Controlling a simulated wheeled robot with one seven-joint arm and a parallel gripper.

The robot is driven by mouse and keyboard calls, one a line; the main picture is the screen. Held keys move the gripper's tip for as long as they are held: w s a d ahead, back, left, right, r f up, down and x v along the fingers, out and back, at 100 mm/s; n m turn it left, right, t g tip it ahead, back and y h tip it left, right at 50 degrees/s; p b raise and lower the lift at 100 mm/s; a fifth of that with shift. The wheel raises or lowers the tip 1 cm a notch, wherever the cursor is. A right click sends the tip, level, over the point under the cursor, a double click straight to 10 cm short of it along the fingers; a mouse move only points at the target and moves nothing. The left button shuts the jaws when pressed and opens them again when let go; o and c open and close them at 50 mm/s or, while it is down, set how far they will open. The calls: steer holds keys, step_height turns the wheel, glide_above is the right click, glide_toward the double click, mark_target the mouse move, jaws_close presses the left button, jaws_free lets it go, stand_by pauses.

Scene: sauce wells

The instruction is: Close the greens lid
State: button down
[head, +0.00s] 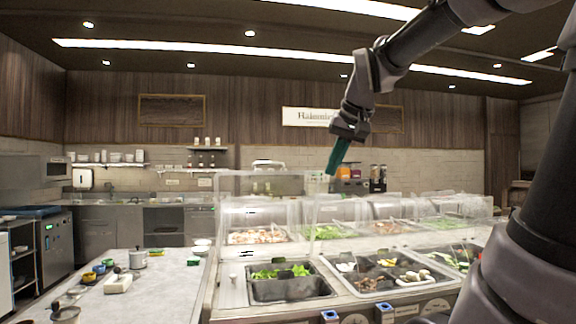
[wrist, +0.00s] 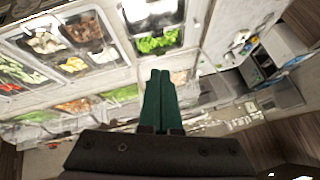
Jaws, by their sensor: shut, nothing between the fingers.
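The greens well (head: 290,290) is a metal pan at the front left of the counter, with leafy greens (head: 276,271) at its back; its top looks uncovered. The greens also show in the wrist view (wrist: 158,43), beyond my fingertips. A clear panel (head: 262,185) stands upright behind this well and looks like the raised greens lid; its edges are faint. My gripper (head: 334,168) is up in the air above the back of the counter, to the right of that panel and apart from it. Its green fingers (wrist: 157,78) are shut together and empty.
Wells of other foods (head: 386,273) continue to the right, with clear covers (head: 400,208) over a back row. A white worktop (head: 150,290) with small pots and bowls lies at the left. The air around my gripper is free.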

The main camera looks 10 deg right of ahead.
steer(key=w+r, duration=0.6)
steer(key=w, duration=0.3)
step_height(320, 180, up, 5)
steer(key=n+h, duration=0.2)
steer(key=n, duration=0.1)
glide_above(282, 163)
steer(key=s, duration=0.1)
steer(key=shift+t, duration=0.4)
steer(key=x, duration=0.9)
steer(key=shift+w+d+f, duration=0.1)
steer(key=shift+w+d, duration=0.05)
steer(key=shift+s, duration=1.15)
steer(key=shift+s+f, duration=0.55)
steer(key=shift+s, duration=0.3)
